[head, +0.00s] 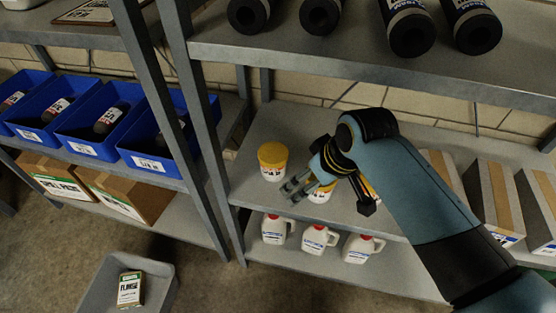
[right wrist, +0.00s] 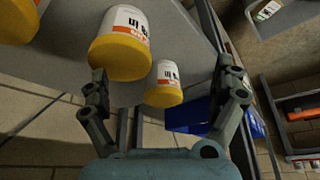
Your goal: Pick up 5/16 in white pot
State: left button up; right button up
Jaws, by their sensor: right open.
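Several white pots with yellow lids stand on the middle shelf. In the head view one pot (head: 272,166) is left of my right gripper (head: 291,192), and another pot (head: 320,196) is partly hidden beside its fingers. More yellow shows behind the gripper. In the right wrist view a small-looking pot (right wrist: 165,88) lies between the open fingers, beyond the tips. A nearer pot (right wrist: 122,42) is by the left finger, and a third (right wrist: 14,22) is cut off at the corner. The labels are too small to read surely. My right gripper is open and empty. My left gripper is out of view.
The shelf above holds black rolls (head: 320,14). White jugs (head: 318,240) stand on the shelf below. Boxes (head: 493,200) are at the right. A rack post (head: 205,130) stands left of the pots. A grey tote (head: 100,283) with a box (head: 130,289) is on the floor.

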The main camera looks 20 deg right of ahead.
aim_at(274, 153)
jog(key=w+a, duration=0.1)
jog(key=w, duration=0.2)
jog(key=w+a+b, duration=0.1)
jog(key=w, duration=0.2)
jog(key=w+a+b, duration=0.1)
jog(key=w, duration=0.2)
jog(key=shift+w+a, duration=0.15)
jog(key=shift+w, duration=0.2)
jog(key=shift+w+a+b, duration=0.15)
jog(key=shift+w+b, duration=0.2)
jog(key=shift+w, duration=0.15)
jog(key=b+x, duration=0.2)
jog(key=x, duration=0.3)
jog(key=shift+w+a, duration=0.1)
jog(key=shift+w, duration=0.15)
jog(key=shift+c, duration=0.3)
jog(key=c, duration=1.4)
